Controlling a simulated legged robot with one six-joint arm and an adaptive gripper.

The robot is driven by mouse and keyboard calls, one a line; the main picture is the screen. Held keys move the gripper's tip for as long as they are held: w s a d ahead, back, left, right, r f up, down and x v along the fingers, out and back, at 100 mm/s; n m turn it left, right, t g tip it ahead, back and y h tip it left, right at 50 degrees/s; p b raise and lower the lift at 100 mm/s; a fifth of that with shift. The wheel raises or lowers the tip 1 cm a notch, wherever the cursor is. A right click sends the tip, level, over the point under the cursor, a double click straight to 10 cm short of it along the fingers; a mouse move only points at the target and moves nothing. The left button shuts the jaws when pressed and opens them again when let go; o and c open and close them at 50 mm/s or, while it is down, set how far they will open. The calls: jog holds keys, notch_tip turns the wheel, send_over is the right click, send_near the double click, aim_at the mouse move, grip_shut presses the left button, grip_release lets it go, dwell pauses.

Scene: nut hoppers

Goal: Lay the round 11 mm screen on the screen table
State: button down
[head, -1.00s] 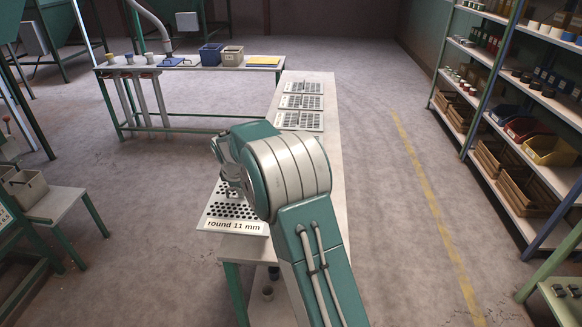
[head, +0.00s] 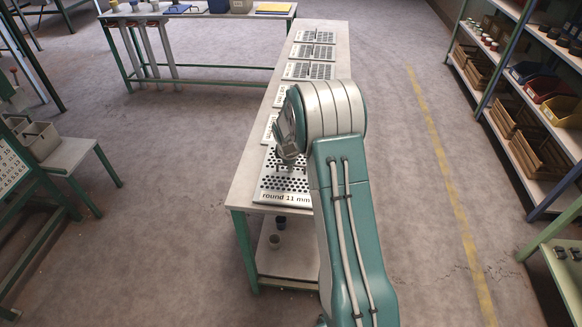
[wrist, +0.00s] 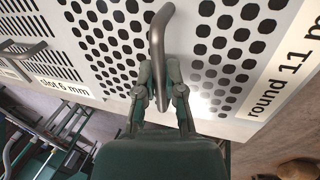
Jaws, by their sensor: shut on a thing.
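The round 11 mm screen (head: 265,192) is a pale plate with round black holes and a printed label. It is at the near end of a long light table (head: 246,175) that bears several other screens. My gripper (head: 287,157) is above its middle. In the wrist view the fingers (wrist: 158,88) are shut on the screen's grey bar handle (wrist: 156,42), with holes to both sides of it. I cannot tell whether the screen touches the tabletop or hangs slightly above it. My arm hides its right side in the head view.
A slot 6 mm screen (wrist: 62,88) lies beside it in the wrist view. More screens (head: 308,71) run along the table to the back. Cups (head: 275,241) stand on the lower shelf. Shelving with bins (head: 526,88) is at the right. Open floor lies left of the table.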

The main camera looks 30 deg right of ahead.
jog(key=shift+a+f, duration=0.25)
jog(key=shift+f, duration=0.05)
jog(key=shift+a, duration=0.25)
jog(key=c, duration=0.7)
grip_release()
jog(key=shift+d+f, duration=0.1)
jog(key=shift+d, duration=0.15)
jog(key=shift+c, duration=0.2)
jog(key=shift+d, duration=0.1)
